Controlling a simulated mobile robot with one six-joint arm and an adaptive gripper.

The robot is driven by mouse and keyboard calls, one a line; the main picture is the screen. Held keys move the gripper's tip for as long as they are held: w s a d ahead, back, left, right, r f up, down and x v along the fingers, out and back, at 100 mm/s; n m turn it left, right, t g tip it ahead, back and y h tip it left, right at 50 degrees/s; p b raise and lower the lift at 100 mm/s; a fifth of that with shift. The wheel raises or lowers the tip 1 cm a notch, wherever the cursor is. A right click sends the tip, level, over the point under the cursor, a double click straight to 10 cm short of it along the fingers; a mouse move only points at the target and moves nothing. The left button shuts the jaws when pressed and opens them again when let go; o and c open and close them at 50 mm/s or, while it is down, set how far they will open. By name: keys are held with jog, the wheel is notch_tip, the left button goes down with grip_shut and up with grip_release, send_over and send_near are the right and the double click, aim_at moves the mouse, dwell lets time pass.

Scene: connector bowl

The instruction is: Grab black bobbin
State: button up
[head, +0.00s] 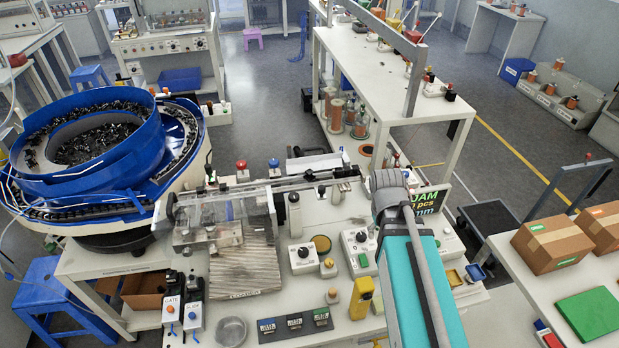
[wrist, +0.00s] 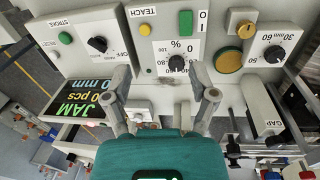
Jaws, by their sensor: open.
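My gripper (wrist: 160,78) is open in the wrist view, its two grey fingers spread apart with nothing held between them. In the head view my arm reaches over the table and hides part of the panel; the fingers cannot be made out there. I cannot pick out a black bobbin with certainty in either view. Copper-coloured bobbins (head: 336,112) stand on the rear bench's lower shelf.
A blue bowl feeder (head: 85,180) full of small dark parts stands at left. A clear-covered linear track and boxes with knobs (head: 303,257) crowd the table (head: 130,262). A JAM display (head: 430,203) stands beside my arm. Cardboard boxes (head: 553,243) sit at right.

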jog(key=w+a+n+t+h+b, duration=0.1)
jog(key=w+a+n+t+h, duration=0.1)
jog(key=w+a+n, duration=0.3)
jog(key=w+a+r+n+t+h+b, duration=0.1)
jog(key=w+a+n+t+h+b, duration=0.1)
jog(key=w+a+n, duration=0.3)
jog(key=w+a+r+n+t+h+b, duration=0.1)
jog(key=w+a+n+t+h+b, duration=0.1)
jog(key=a+n, duration=0.7)
jog(key=shift+w+a+h, duration=0.7)
jog(key=shift+w+a, duration=0.4)
jog(key=shift+w, duration=0.3)
jog(key=n+t+b, duration=0.1)
jog(key=n+t, duration=0.3)
jog(key=n, duration=0.2)
send_near(310, 170)
jog(key=s+a, duration=0.1)
jog(key=s+a+r, duration=0.1)
jog(key=shift+a+h, duration=0.35)
jog(key=shift+h, duration=0.05)
jog(key=b+x, duration=0.3)
jog(key=x, duration=0.4)
jog(key=shift+w+d+f, duration=0.15)
jog(key=shift+d+f, duration=0.05)
jog(key=shift+f, duration=0.05)
jog(key=shift+w+d+f+g+b, duration=0.1)
jog(key=shift+w+d+g+b, duration=0.2)
jog(key=shift+w+d+b, duration=0.1)
